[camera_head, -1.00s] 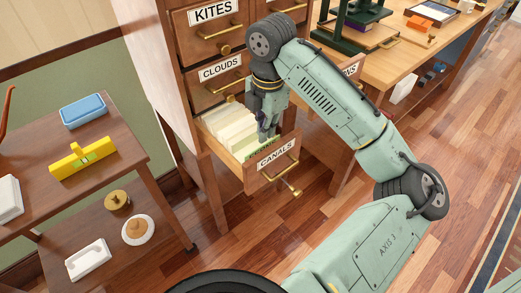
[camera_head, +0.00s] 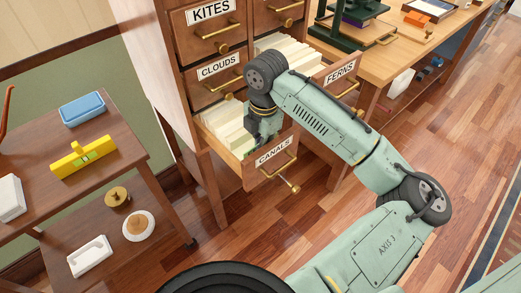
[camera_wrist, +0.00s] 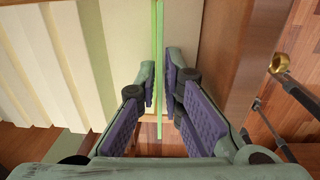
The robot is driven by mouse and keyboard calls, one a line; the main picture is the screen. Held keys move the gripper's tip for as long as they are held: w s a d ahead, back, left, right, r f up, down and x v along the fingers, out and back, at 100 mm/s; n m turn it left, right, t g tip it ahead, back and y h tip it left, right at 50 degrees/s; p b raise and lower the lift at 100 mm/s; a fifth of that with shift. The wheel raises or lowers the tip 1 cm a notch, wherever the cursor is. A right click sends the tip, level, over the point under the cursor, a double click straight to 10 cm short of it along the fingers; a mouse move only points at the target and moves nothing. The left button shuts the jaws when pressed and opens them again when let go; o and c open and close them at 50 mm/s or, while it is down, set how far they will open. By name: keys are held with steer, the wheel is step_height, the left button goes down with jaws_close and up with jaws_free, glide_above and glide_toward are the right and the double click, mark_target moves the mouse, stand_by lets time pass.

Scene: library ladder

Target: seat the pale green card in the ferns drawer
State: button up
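The pale green card (camera_wrist: 159,45) stands edge-on between my fingers in the wrist view, with narrow gaps visible on both sides. My gripper (camera_wrist: 160,85) is open around it; it also shows in the head view (camera_head: 262,140), reaching down inside the front of the canals drawer (camera_head: 273,165). The arm hides most of the card there. The ferns drawer (camera_head: 341,72) is pulled open to the upper right, with its label showing and pale cards inside.
Cream cards (camera_wrist: 35,60) fill the canals drawer, with another greenish card among them. The closed clouds drawer (camera_head: 218,70) is above. A side table (camera_head: 60,140) stands left; a desk (camera_head: 390,55) stands right. Floor is clear in front.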

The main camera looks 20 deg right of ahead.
steer(key=shift+f, duration=0.1)
jaws_close()
